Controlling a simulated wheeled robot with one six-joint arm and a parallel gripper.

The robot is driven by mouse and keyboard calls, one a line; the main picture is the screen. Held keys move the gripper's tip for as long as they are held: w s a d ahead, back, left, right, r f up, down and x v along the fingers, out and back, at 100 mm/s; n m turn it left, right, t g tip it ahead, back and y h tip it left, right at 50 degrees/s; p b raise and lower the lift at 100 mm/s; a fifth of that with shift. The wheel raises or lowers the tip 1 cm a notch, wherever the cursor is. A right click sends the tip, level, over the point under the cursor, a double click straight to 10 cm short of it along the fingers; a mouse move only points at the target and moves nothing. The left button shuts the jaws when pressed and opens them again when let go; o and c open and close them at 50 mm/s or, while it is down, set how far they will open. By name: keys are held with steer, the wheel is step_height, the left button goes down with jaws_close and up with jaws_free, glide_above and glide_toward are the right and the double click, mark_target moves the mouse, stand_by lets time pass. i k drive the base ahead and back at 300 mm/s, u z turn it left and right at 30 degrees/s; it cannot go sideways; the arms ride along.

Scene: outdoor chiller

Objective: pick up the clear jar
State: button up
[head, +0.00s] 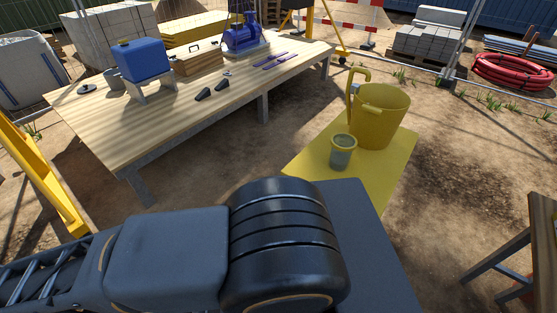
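A small see-through grey-green jar (341,158) with a yellowish rim stands upright on a yellow board (398,172). It is the only thing in the head view that looks like the clear jar. A large yellow bucket-like vessel (382,122) with a tall handle stands just behind it to the right. My own dark arm links fill the lower middle of the view, in front of the jar. My gripper does not show, so its place relative to the jar cannot be seen.
A long wooden table (160,125) at the left holds a blue tank (143,60), a wooden box (196,60), a blue machine (242,38) and small tools. A wooden-topped stand (545,220) is at the right edge. Bare dirt (445,165) lies right of the board.

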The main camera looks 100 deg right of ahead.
mark_target(343, 144)
steer(key=i, duration=1.35)
steer(key=z, duration=4.7)
steer(key=i, duration=1.65)
